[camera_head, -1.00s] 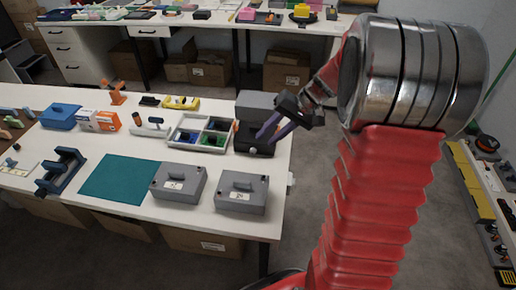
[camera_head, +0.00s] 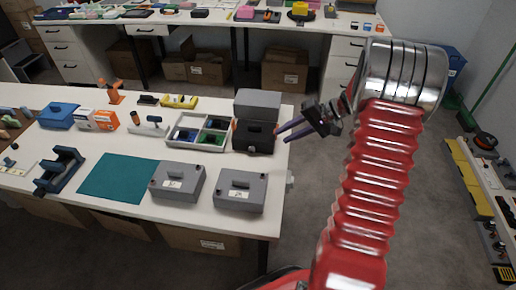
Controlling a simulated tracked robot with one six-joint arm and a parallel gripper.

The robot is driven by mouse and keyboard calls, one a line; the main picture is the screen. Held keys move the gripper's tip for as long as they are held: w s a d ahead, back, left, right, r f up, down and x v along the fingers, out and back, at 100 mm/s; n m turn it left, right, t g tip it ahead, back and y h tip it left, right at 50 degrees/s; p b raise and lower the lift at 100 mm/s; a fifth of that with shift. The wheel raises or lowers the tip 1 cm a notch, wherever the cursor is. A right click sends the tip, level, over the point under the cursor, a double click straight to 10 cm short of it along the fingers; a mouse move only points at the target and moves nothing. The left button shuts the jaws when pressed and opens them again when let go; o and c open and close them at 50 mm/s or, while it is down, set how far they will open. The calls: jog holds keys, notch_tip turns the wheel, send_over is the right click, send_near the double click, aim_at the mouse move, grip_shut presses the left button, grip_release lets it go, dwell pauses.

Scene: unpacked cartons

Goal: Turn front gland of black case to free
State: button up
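The black case (camera_head: 255,138) stands near the right end of the near table, with a grey box (camera_head: 258,103) right behind it. A small pale round spot, perhaps the front gland (camera_head: 251,149), shows low on its front face; its turn position is too small to read. My gripper (camera_head: 282,134) is just right of the case, pointing left toward it. Its two purple fingers are spread with nothing between them. The fingertips are close to the case's right side; I cannot tell whether they touch it.
Left of the case is a grey divided tray (camera_head: 171,136) with green and blue contents. Two grey cases (camera_head: 178,181) and (camera_head: 239,191) sit in front, beside a teal mat (camera_head: 118,178). Floor is open right of the table.

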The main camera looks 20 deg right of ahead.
aim_at(254, 150)
jog(key=shift+f, duration=0.1)
jog(key=x, duration=1.3)
jog(key=shift+w+a+f, duration=0.2)
jog(key=shift+w, duration=0.05)
jog(key=shift+c, duration=0.2)
jog(key=shift+s+d, duration=0.1)
grip_shut()
